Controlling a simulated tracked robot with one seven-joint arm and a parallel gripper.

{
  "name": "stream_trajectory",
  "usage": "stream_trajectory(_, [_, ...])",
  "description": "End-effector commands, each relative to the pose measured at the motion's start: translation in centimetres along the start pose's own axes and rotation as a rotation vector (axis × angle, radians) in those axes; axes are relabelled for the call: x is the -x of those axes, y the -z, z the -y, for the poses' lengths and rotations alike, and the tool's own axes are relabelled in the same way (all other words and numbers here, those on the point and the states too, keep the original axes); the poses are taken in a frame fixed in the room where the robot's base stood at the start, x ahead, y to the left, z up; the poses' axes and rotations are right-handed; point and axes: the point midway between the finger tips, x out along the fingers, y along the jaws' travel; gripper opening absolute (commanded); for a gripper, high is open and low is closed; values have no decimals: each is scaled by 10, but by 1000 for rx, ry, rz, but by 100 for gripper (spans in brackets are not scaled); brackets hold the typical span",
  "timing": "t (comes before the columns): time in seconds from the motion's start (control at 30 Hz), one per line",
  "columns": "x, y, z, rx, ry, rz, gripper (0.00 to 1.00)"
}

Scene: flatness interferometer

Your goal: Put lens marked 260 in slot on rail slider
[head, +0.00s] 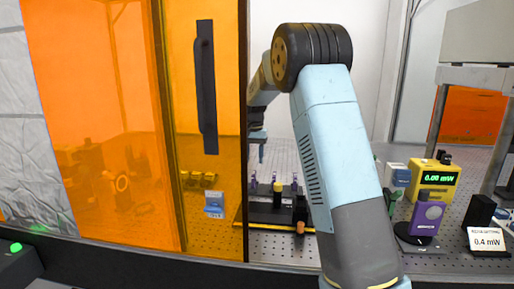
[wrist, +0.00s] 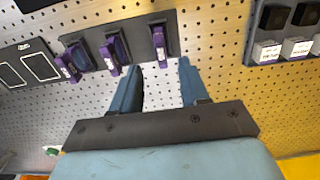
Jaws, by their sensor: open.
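Three purple-framed lenses stand in a black holder (wrist: 136,42) in the wrist view: a left one (wrist: 68,66), a middle one (wrist: 112,56) and a right one (wrist: 160,42). Each has a small white label, too small to read, so I cannot tell which is 260. My gripper (wrist: 160,82) is open and empty, its fingertips just short of the middle and right lenses in the picture. In the head view my gripper (head: 259,146) hangs above the bench beside the orange door's edge. Small purple lenses (head: 295,184) show below it. I cannot make out the slider's slot.
An orange door with a dark handle (head: 207,90) covers the left side; the opening is right of it. A yellow power meter (head: 436,180) reading 0.00 mW, a purple disc-topped stand (head: 427,215) and a 0.4 mW card (head: 487,240) stand right. Black blocks (wrist: 272,15) sit upper right in the wrist view.

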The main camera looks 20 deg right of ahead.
Motion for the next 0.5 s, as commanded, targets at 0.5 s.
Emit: stream_trajectory(0.5, [-69,0,0,1,-1,0,45])
